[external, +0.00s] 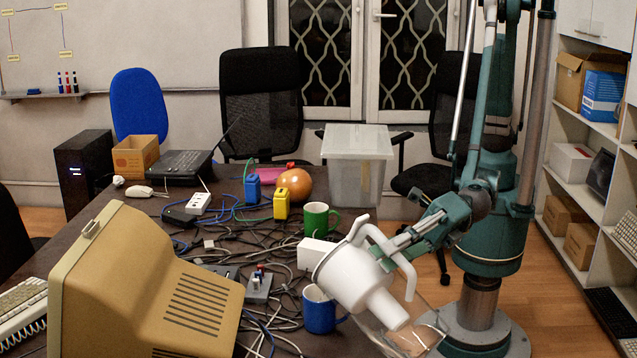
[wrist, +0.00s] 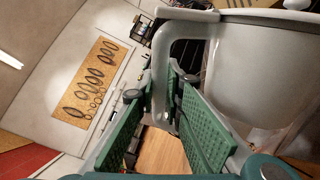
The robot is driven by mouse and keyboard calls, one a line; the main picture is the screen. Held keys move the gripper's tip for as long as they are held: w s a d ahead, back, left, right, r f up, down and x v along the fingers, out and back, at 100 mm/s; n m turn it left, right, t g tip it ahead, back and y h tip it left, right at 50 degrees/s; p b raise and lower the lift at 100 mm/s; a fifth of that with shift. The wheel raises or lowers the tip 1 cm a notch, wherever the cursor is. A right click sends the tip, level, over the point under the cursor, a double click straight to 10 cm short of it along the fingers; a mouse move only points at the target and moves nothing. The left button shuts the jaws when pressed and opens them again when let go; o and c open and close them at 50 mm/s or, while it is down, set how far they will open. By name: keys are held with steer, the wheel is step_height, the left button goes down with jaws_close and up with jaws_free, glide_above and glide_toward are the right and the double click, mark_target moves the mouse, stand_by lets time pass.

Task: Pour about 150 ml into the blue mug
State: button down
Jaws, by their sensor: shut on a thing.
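The blue mug (external: 319,316) stands upright on the table near its right edge, its handle to the right; I cannot see inside it. My gripper (external: 390,246) is shut on the handle of a white jug (external: 352,283), which it holds strongly tilted, just right of and above the mug in the picture. No stream of liquid shows. In the wrist view the green finger pads (wrist: 178,112) are at the jug's handle, with the grey-white jug body (wrist: 268,75) at right.
A green mug (external: 315,219) stands behind the blue one, near a white box (external: 316,252). Tangled cables and a small switch box (external: 259,288) lie left of the blue mug. A beige monitor (external: 150,285) fills the front left. A clear bin (external: 357,165) stands behind.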

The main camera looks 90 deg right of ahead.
mark_target(405, 266)
steer(key=shift+s+a+f+n, duration=0.3)
steer(key=shift+s+a+f, duration=0.15)
steer(key=shift+f, duration=0.15)
steer(key=shift+s+a+n+b, duration=0.25)
steer(key=shift+s+n+b, duration=0.05)
steer(key=shift+n, duration=0.1)
steer(key=shift+f, duration=0.1)
steer(key=shift+s+a+f+n+b, duration=0.3)
steer(key=shift+s+a+n, duration=0.1)
steer(key=shift+n, duration=0.1)
steer(key=shift+s+a, duration=0.1)
steer(key=shift+s, duration=0.05)
